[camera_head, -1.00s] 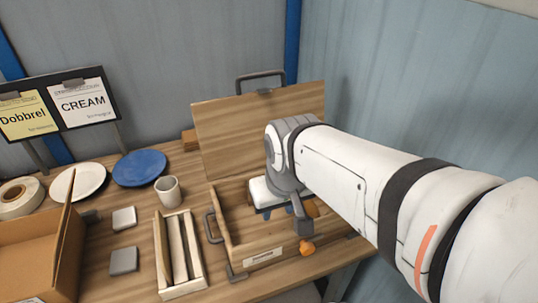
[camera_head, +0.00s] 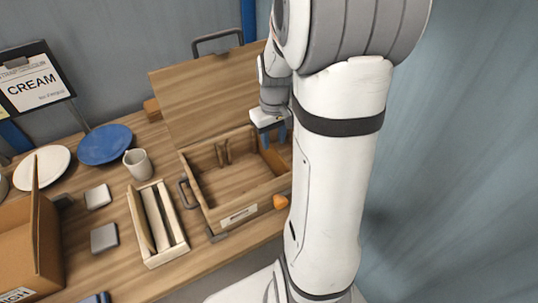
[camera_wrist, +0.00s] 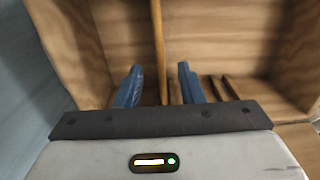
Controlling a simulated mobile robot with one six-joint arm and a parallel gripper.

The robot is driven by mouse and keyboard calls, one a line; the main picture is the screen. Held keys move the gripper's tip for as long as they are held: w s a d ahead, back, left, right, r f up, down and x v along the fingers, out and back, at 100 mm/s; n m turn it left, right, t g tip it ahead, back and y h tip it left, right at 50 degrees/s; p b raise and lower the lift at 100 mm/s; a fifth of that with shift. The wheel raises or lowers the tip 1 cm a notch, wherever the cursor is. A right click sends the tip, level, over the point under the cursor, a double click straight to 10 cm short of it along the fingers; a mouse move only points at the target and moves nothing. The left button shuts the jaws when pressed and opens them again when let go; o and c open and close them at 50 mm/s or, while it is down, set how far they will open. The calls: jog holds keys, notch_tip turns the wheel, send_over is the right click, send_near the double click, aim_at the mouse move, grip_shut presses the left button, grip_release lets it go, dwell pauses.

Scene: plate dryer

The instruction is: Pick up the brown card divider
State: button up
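A thin tan-brown upright panel, likely the card divider (camera_wrist: 159,48), stands edge-on inside the wooden box in the wrist view. It lies between the two blue fingers of my gripper (camera_wrist: 158,86), with space on both sides. In the head view my gripper (camera_head: 270,135) points down over the right part of the open wooden box (camera_head: 245,210). An orange-brown strip shows just beside the fingers there, and I cannot tell for sure that it is the same panel. My arm hides the box's right end.
Short wooden slats (camera_head: 223,153) stand inside the box. The open lid (camera_head: 200,95) rises behind it. To the left are a narrow tray (camera_head: 172,255) of panels, a grey mug (camera_head: 139,163), a blue plate (camera_head: 105,145), a white plate (camera_head: 42,168) and a cardboard box (camera_head: 48,235).

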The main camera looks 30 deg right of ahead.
aim_at(273, 147)
notch_tip(273, 147, down, 5)
jog(key=shift+f+p, duration=0.1)
jog(key=shift+p, duration=0.3)
jog(key=shift+c, duration=0.3)
grip_shut()
